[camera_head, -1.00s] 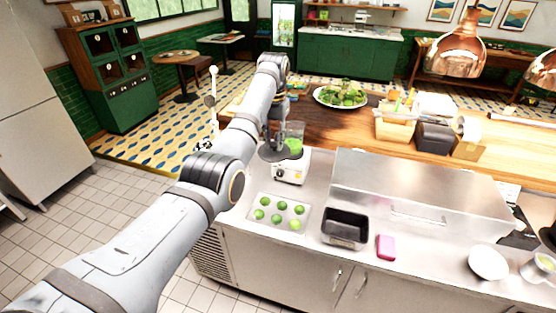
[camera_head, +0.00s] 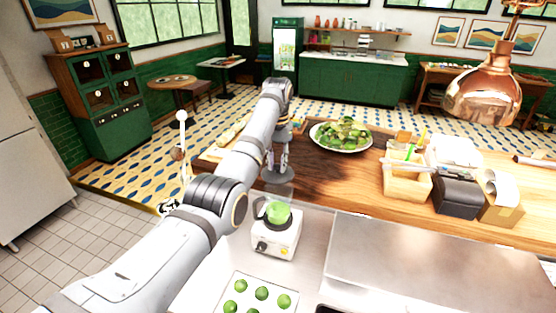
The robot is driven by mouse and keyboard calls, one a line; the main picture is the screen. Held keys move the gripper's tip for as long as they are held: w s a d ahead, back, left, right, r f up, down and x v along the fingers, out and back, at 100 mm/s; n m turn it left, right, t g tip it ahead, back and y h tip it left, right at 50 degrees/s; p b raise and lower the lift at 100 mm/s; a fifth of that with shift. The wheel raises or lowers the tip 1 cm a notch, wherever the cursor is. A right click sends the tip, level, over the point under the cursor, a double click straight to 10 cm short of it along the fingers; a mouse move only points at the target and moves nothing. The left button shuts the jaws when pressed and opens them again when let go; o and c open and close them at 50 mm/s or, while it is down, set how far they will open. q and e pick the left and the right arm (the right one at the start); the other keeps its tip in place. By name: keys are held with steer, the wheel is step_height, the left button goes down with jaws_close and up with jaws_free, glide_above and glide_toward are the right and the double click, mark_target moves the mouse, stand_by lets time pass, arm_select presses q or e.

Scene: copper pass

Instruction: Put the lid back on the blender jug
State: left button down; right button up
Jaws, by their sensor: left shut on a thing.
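The blender stands on the steel counter. It has a white base (camera_head: 277,237) with a dark knob and a clear jug (camera_head: 278,212) with green contents. My left arm comes in from the left. My left gripper (camera_head: 277,168) points down and is shut on the lid, a grey round disc (camera_head: 277,176). In the picture the lid is above the jug, apart from it, with a gap between them. The jug's top looks uncovered. My right gripper is not in view.
A tray (camera_head: 240,306) with several green round items lies in front of the blender. A steel box (camera_head: 430,270) is to the right. The wooden counter behind holds a plate of greens (camera_head: 341,135) and a wooden caddy (camera_head: 405,180). A copper lamp (camera_head: 483,95) hangs at the upper right.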

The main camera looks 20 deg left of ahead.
mark_target(278, 172)
arm_select(q)
steer(key=f, duration=0.2)
steer(key=w+f, duration=0.1)
steer(key=f, duration=0.1)
steer(key=shift+f, duration=0.55)
steer(key=shift+s+f, duration=0.25)
steer(key=shift+f, duration=0.15)
steer(key=shift+w, duration=0.1)
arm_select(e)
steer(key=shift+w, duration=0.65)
arm_select(q)
steer(key=shift+f, duration=0.15)
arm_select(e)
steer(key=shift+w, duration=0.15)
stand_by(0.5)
